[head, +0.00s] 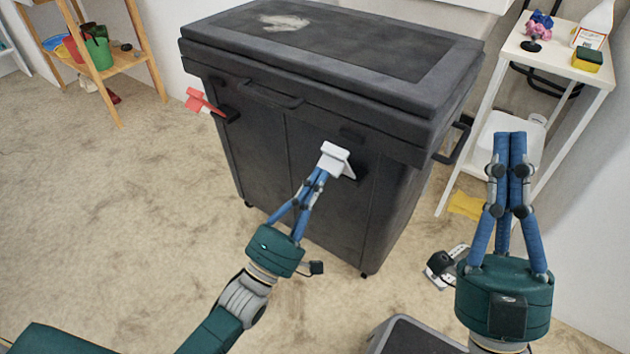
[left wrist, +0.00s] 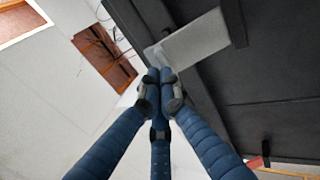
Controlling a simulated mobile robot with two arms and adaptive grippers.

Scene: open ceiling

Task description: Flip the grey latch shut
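The grey latch (head: 336,160) is a pale plate on the right part of the dark chest's front, just below the lid. It stands out from the front face at an angle. It also shows in the left wrist view (left wrist: 198,44). My left gripper (head: 321,171) has its blue fingers drawn together, with the tips at the latch's near lower edge. The left wrist view shows these fingertips (left wrist: 160,75) close to the plate's end; whether they touch it I cannot tell. My right gripper (head: 511,136) is shut and empty, raised at the right, away from the chest.
The dark chest (head: 270,140) has its lid (head: 400,95) down. A red latch (head: 203,102) sticks out at its front left. A white shelf (head: 553,65) holding several items stands right, a wooden shelf (head: 125,64) at back left. The floor at left is clear.

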